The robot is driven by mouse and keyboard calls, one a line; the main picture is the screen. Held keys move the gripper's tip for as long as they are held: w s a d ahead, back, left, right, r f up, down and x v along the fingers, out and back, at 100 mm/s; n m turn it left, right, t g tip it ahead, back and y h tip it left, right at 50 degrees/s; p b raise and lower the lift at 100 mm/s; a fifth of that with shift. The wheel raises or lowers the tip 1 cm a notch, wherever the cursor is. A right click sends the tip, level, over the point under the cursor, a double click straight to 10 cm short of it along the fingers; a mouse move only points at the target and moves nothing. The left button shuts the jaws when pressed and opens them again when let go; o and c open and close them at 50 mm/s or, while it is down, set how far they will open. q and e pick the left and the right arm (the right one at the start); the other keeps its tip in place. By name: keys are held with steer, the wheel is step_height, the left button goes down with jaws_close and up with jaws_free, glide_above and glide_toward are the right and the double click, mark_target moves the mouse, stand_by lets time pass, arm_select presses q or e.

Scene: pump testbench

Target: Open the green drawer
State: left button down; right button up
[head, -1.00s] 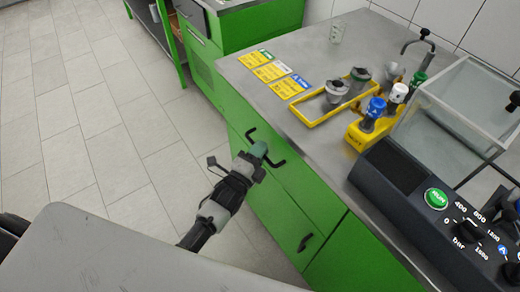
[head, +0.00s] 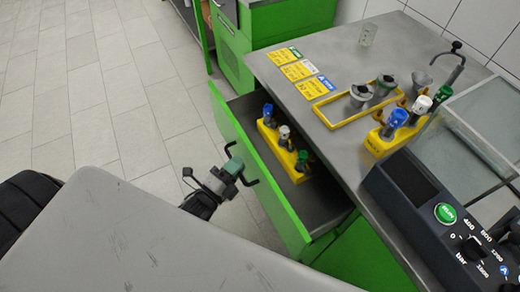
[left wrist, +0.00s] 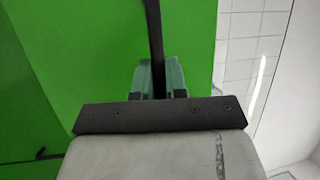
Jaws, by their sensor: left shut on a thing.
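The green drawer (head: 262,172) stands pulled out from the cabinet under the grey worktop, with its inside showing in the head view. Its black handle (head: 240,164) is on the front panel. My left gripper (head: 236,166) is shut on this handle, outside the drawer front. In the left wrist view the green fingers (left wrist: 158,76) close around the dark handle bar (left wrist: 155,35), with the green panel behind. Inside the drawer is a yellow holder (head: 287,158) with blue, white and green-topped parts. My right gripper is not in view.
The worktop (head: 290,45) carries a yellow tray (head: 345,120) with metal parts, a second yellow holder (head: 380,143), label cards (head: 297,71) and a black control panel (head: 430,210). Another green cabinet (head: 270,25) stands behind. Tiled floor (head: 100,100) lies open at left.

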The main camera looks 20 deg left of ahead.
arm_select(q)
steer(key=s+a+p, duration=0.1)
steer(key=s+a, duration=1.1)
steer(key=s, duration=0.3)
steer(key=shift+s, duration=0.4)
steer(key=shift+a, duration=0.1)
steer(key=c, duration=1.5)
jaws_free()
steer(key=shift+o, duration=0.2)
steer(key=b+v, duration=0.2)
steer(key=v, duration=0.8)
steer(key=shift+s, duration=0.4)
steer(key=shift+a, duration=0.15)
